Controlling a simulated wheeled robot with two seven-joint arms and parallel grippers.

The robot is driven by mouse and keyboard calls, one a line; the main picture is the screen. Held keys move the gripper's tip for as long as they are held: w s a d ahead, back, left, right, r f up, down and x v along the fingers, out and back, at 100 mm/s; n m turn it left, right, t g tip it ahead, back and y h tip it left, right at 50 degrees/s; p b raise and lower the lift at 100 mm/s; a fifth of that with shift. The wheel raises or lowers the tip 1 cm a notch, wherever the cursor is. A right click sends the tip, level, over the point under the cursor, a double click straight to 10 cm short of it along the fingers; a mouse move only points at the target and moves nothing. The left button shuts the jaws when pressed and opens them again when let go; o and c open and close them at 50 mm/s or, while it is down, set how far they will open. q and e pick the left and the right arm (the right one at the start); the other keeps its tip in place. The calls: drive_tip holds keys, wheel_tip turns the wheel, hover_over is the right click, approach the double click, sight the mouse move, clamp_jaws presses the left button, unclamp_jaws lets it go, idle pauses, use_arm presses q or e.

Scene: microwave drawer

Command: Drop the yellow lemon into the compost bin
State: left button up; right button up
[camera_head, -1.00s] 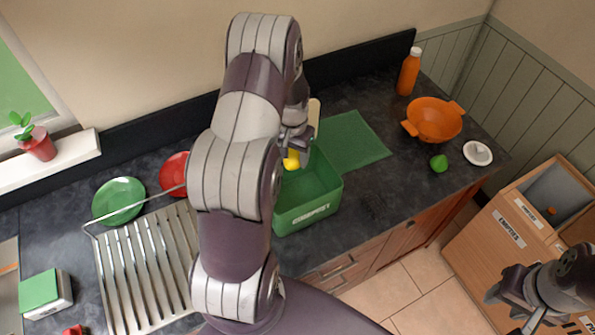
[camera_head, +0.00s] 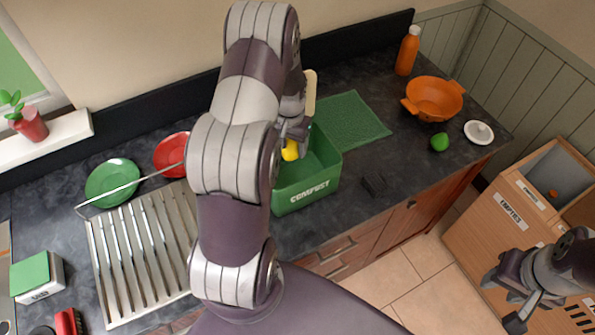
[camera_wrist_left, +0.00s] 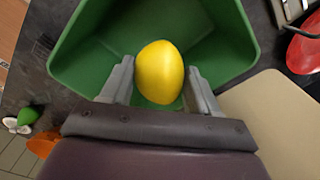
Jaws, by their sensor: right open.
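The yellow lemon (camera_head: 290,151) is at my left gripper, over the opening of the green compost bin (camera_head: 309,192). My left arm hides the bin's left part in the head view. My right gripper (camera_head: 506,300) is open and empty at the lower right, away from the counter.
A green mat (camera_head: 352,120), orange colander (camera_head: 434,99), green lime (camera_head: 439,142) and orange bottle (camera_head: 407,52) stand right of the bin. A dish rack (camera_head: 145,250) and plates lie left. A wooden recycling unit (camera_head: 520,205) stands beyond the counter.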

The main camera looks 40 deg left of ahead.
use_arm(q)
drive_tip(key=o, duration=0.3)
drive_tip(key=shift+w+a+f, duration=0.1)
drive_tip(key=shift+w+a, duration=0.05)
drive_tip(key=shift+a, duration=0.05)
drive_tip(key=shift+r, duration=0.25)
wheel_tip(320, 180, up, 12)
drive_tip(key=b, duration=0.4)
drive_tip(key=shift+r, duration=0.1)
